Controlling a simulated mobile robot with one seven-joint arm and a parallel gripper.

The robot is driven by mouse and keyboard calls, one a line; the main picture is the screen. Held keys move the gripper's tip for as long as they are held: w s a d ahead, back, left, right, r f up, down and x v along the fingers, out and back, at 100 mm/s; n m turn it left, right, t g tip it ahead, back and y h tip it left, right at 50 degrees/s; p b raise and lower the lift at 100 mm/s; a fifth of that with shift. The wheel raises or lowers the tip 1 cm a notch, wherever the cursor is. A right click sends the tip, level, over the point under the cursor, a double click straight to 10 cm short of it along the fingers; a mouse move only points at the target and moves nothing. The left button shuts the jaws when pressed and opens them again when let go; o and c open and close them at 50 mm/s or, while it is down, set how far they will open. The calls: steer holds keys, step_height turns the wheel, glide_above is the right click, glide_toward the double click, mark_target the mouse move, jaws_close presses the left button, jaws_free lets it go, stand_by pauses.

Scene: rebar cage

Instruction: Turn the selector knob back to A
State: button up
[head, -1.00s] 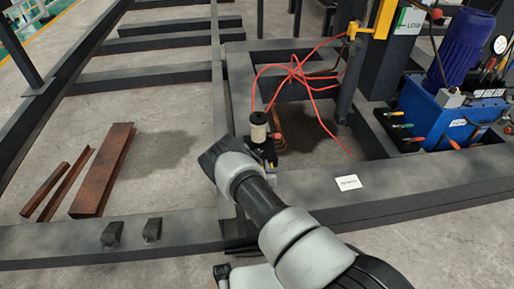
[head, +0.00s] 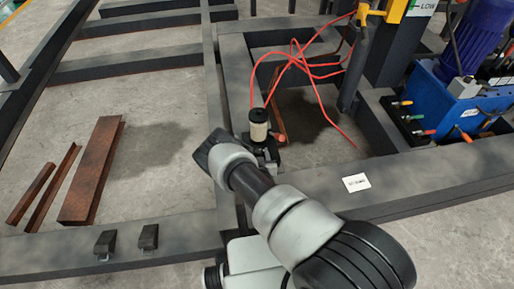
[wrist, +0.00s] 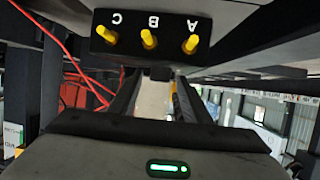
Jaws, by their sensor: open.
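In the wrist view, a dark panel (wrist: 170,42) carries three yellow knob-like pegs below upside-down letters. The yellow peg at A (wrist: 191,44) is on the right, the one at B (wrist: 149,39) in the middle, and the one at C (wrist: 106,36) on the left. I cannot tell which of them is the selector knob or where it is set. My gripper (wrist: 157,85) is open and empty, with its two dark fingers pointing up the picture below the panel, apart from the pegs. In the head view my arm hides most of the gripper, and I cannot make out the panel.
Dark steel beams frame the floor. A pale cylinder (head: 259,125) with red hoses (head: 300,60) stands close beyond my arm. A blue power unit (head: 445,100) with levers is at the right. A white label (head: 357,182) lies on the near beam. Rusty bars (head: 92,172) lie at the left.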

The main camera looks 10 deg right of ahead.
steer(key=shift+w, duration=0.1)
steer(key=c, duration=1)
steer(key=shift+c, duration=0.2)
